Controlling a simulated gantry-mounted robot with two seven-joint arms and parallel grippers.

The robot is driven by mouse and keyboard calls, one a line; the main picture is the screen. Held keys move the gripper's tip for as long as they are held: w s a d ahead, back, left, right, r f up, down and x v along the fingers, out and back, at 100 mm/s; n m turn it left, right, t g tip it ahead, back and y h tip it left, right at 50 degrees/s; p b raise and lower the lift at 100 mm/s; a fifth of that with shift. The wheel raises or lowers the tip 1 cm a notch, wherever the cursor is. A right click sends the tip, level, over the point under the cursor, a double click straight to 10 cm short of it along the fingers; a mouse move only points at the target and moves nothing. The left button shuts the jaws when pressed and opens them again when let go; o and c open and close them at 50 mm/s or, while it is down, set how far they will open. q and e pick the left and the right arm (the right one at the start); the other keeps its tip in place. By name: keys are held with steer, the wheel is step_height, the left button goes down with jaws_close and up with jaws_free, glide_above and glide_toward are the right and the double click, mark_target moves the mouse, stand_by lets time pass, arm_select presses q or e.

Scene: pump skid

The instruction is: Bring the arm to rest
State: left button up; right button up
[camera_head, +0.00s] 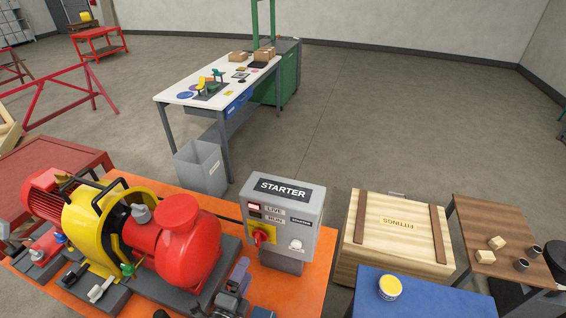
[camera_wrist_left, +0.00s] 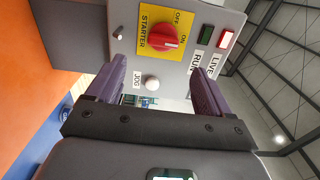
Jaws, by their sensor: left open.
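My left gripper (camera_head: 238,272) is low in the head view, in front of the grey starter box (camera_head: 284,205) and beside the red pump. In the left wrist view its two purple fingers (camera_wrist_left: 155,88) are spread apart with nothing between them. They face the box's front panel, and the white JOG button (camera_wrist_left: 151,83) shows between them. The red knob (camera_wrist_left: 163,44) on its yellow plate is just beyond the fingers; its white mark seems to lie toward ON. The LIVE lamp (camera_wrist_left: 227,39) is red and the RUN lamp (camera_wrist_left: 207,35) is dark green. My right gripper is not in view.
The red and yellow pump (camera_head: 150,230) fills the left of the orange bench (camera_head: 310,270). A wooden FITTINGS crate (camera_head: 390,240), a blue table (camera_head: 440,300) with a yellow tin (camera_head: 390,287), and a brown table (camera_head: 480,215) stand at the right. A white workbench (camera_head: 190,98) stands behind.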

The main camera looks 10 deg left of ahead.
arm_select(q)
steer(key=s+a+f+n+g+y, duration=0.1)
steer(key=s+a+f+n+g, duration=0.1)
steer(key=s+n+g, duration=0.85)
steer(key=s+a+f+n+g+y, duration=0.1)
steer(key=s+f+n+g, duration=0.45)
steer(key=s, duration=0.95)
step_height(320, 180, up, 18)
steer(key=n+t+p, duration=0.1)
steer(key=p, duration=1.4)
steer(key=shift+w+f+t, duration=0.2)
steer(key=shift+w+t, duration=0.1)
steer(key=shift+w, duration=0.05)
